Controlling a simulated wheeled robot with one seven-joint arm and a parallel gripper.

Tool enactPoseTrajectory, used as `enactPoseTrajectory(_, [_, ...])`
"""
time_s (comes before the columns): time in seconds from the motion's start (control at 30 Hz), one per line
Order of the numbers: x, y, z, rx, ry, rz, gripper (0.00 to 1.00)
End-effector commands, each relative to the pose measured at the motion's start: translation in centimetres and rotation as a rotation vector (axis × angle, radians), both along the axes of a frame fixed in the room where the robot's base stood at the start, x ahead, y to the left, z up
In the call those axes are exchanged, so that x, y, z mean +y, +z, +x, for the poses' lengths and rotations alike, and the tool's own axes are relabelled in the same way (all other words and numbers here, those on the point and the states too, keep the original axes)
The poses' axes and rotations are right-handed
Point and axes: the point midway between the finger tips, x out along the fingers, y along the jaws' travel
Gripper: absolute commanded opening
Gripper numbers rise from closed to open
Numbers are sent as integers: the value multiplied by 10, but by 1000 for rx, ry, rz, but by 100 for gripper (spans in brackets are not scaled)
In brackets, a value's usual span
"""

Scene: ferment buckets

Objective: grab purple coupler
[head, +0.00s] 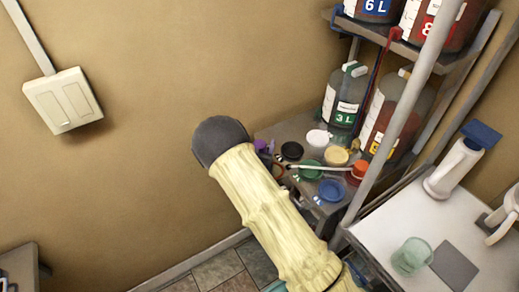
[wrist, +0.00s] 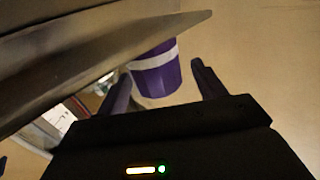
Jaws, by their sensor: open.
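In the wrist view a purple cylindrical piece (wrist: 156,78) with a white band shows just beyond my gripper (wrist: 161,80), in the gap between the two fingers. It looks like the purple coupler, though I cannot be certain. My gripper is open and empty, and the fingers do not close on the piece. A metal edge covers part of the piece's top. In the head view a small purple thing (head: 261,146) shows at the left end of the low shelf, beside my cream-sleeved arm. My gripper is hidden behind the arm there.
A metal shelf edge (wrist: 90,60) runs close along the left of my gripper in the wrist view. The low shelf holds a black lid (head: 292,151), a blue lid (head: 331,190), a white cup (head: 318,138) and a 3 L bottle (head: 343,97).

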Motion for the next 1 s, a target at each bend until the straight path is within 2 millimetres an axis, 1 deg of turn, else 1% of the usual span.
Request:
enactPoseTrajectory(0.07, [-1, 0, 0, 0, -1, 0, 69])
enactPoseTrajectory(0.17, [-1, 0, 0, 0, -1, 0, 52])
enactPoseTrajectory(0.2, [-1, 0, 0, 0, -2, 0, 44])
enactPoseTrajectory(0.33, [-1, 0, 0, 0, -1, 0, 18])
enactPoseTrajectory(0.57, [0, 1, 0, -1, 0, 0, 17])
enactPoseTrajectory(0.73, [0, 7, 0, -1, 0, 1, 17])
enactPoseTrajectory(0.87, [1, 21, 0, -4, 0, 2, 17])
enactPoseTrajectory(1.0, [1, 43, 0, -5, 0, 3, 17])
